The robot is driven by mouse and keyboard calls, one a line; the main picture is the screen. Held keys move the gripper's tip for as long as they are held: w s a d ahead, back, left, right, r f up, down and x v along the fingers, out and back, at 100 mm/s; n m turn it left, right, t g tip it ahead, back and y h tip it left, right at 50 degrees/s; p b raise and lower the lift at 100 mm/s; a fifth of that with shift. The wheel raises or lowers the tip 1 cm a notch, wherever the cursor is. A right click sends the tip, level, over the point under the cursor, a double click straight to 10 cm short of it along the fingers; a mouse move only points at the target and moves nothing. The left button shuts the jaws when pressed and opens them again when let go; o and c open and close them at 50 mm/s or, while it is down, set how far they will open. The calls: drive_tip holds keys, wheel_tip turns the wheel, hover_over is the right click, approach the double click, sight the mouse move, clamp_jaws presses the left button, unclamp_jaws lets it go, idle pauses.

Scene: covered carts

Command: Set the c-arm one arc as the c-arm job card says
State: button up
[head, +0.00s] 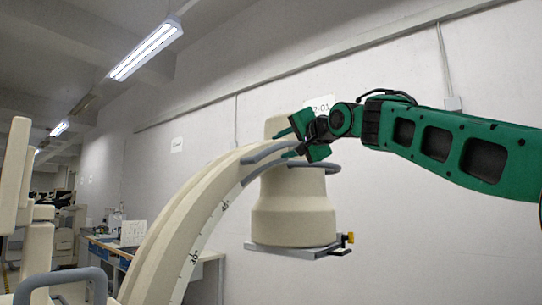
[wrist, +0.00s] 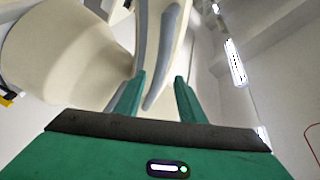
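The cream c-arm arc (head: 185,225) rises from lower left to upper right, with a degree scale on its side; a mark near 30° shows, but I see no clear pointer. A grey handle bar (head: 265,152) runs along its upper end. A cream drum-shaped head (head: 292,215) hangs there, with a flat plate below. My gripper (head: 285,144) is at this bar. In the wrist view the fingers (wrist: 159,98) stand apart with the grey bar (wrist: 167,55) between them, and gaps show on both sides. No readable job card is in view.
A second grey loop handle (head: 315,167) circles the head close below my gripper. A grey rail (head: 62,276) and cream columns (head: 17,185) stand at left. A workbench (head: 110,250) stands behind.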

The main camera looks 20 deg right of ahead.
sight(275, 148)
drive_tip(key=shift+x, duration=3.65)
drive_tip(key=shift+c, duration=0.2)
clamp_jaws()
